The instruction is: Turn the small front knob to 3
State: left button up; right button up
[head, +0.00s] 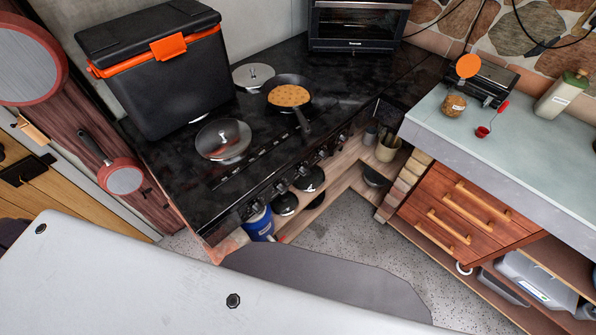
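A black cooktop (270,155) fills the counter in the middle of the head view. Several dark knobs with silvery parts run along its front edge. One knob (254,208) is at the near left end, another knob (281,187) comes after it, and more knobs (322,152) follow toward the back right. They are too small here to tell which is the small one, and no number markings or pointer positions can be read. Neither of my grippers is in view.
A pan (283,83) with a pancake has its handle pointing toward the knobs. A glass lid (222,138), a black cooler (157,75) and an oven (355,25) stand on the counter. A blue canister (259,224) is below the knobs. Speckled floor (365,235) is open in front.

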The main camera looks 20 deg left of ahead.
aim_at(323, 155)
jog(key=l+z, duration=0.25)
jog(key=l, duration=1)
